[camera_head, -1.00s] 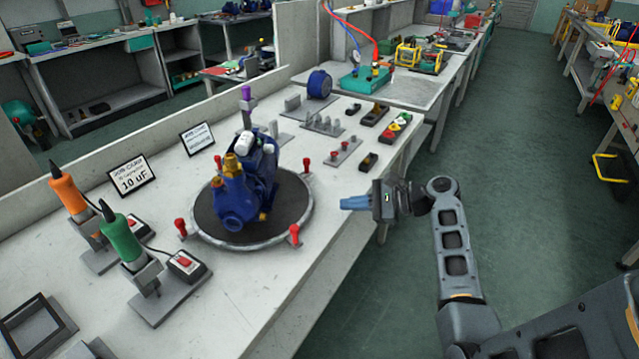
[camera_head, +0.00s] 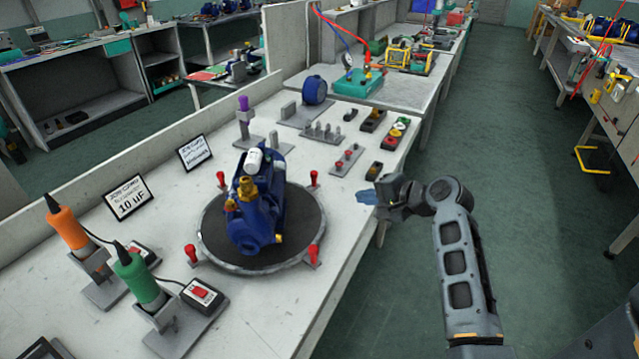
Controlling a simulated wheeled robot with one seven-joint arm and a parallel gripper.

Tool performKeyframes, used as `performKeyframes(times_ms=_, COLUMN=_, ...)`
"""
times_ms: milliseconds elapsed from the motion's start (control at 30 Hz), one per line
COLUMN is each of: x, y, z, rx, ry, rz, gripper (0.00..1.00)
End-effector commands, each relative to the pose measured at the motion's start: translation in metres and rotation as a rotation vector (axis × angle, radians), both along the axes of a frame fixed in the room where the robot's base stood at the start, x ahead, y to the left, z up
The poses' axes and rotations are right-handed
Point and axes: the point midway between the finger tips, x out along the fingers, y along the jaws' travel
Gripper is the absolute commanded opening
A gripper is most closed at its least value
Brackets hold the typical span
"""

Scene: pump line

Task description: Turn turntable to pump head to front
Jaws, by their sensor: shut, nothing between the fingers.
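The round turntable (camera_head: 212,243) sits on the white workbench, with a dark top, a grey rim and red-knobbed handles around its edge; one red handle (camera_head: 313,254) is at its front right. The blue pump (camera_head: 252,205) stands upright on it. My gripper (camera_head: 364,197) is shut and empty. It is to the right of the turntable, near the bench's right edge, pointing left and apart from the handles.
An orange screwdriver (camera_head: 70,229) and a green screwdriver (camera_head: 137,279) stand in holders at the front left, beside a switch box (camera_head: 203,294). A sign (camera_head: 129,197) reads 10 uF. Small fixtures and a blue motor part (camera_head: 315,90) stand behind the turntable.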

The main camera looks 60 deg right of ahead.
Motion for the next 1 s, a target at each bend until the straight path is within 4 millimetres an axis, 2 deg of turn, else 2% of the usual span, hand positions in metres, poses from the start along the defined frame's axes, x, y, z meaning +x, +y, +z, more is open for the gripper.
performKeyframes(times_ms=167, x=0.013, y=-0.004, z=-0.007, rx=-0.009, ry=0.002, rz=0.001, gripper=0.0)
performKeyframes(times_ms=600, x=0.083, y=-0.023, z=-0.049, rx=-0.006, ry=0.003, rz=0.001, gripper=0.0)
performKeyframes(times_ms=800, x=0.109, y=-0.03, z=-0.048, rx=-0.006, ry=0.003, rz=0.0, gripper=0.0)
performKeyframes(times_ms=1000, x=0.12, y=-0.033, z=-0.049, rx=-0.006, ry=0.003, rz=0.0, gripper=0.0)
